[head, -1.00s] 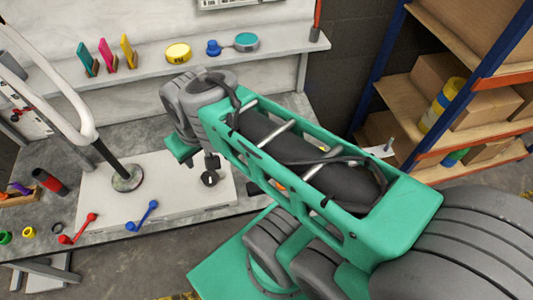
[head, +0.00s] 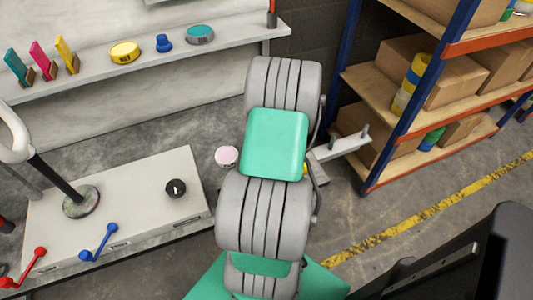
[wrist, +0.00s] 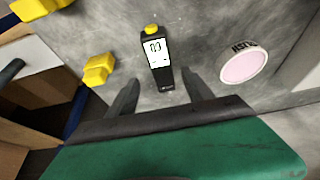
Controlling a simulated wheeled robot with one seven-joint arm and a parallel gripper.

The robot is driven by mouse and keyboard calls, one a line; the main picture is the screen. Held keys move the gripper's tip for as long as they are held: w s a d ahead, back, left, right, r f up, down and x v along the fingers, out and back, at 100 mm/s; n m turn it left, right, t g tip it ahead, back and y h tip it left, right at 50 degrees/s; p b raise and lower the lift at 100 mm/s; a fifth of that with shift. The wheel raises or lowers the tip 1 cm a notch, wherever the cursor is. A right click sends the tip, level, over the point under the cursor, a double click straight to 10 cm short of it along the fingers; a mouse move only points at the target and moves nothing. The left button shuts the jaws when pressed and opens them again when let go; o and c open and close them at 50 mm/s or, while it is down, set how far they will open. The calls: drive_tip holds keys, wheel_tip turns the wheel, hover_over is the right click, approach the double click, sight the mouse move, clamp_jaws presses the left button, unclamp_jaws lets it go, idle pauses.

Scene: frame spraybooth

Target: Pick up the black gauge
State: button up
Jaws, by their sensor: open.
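The black gauge (wrist: 161,72) lies on the grey bench top in the wrist view. It is a slim handheld body with a white lit display and a yellow top end. My gripper (wrist: 159,84) is open, with one dark finger on each side of the gauge's lower part. The gauge is between the fingers in the picture, and contact cannot be told. In the head view my arm hides both the gauge and the gripper.
A pink-topped round tin (wrist: 244,66) stands right of the gauge; it also shows in the head view (head: 227,156). A yellow block (wrist: 98,69) is to the left. Behind are a wall ledge (head: 105,83) and shelving (head: 400,125). A black dial (head: 175,188) sits on the white panel.

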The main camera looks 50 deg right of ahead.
drive_tip(key=x, duration=0.4)
drive_tip(key=shift+w+f, duration=0.25)
drive_tip(key=shift+w, duration=0.1)
drive_tip(key=shift+r, duration=0.1)
clamp_jaws()
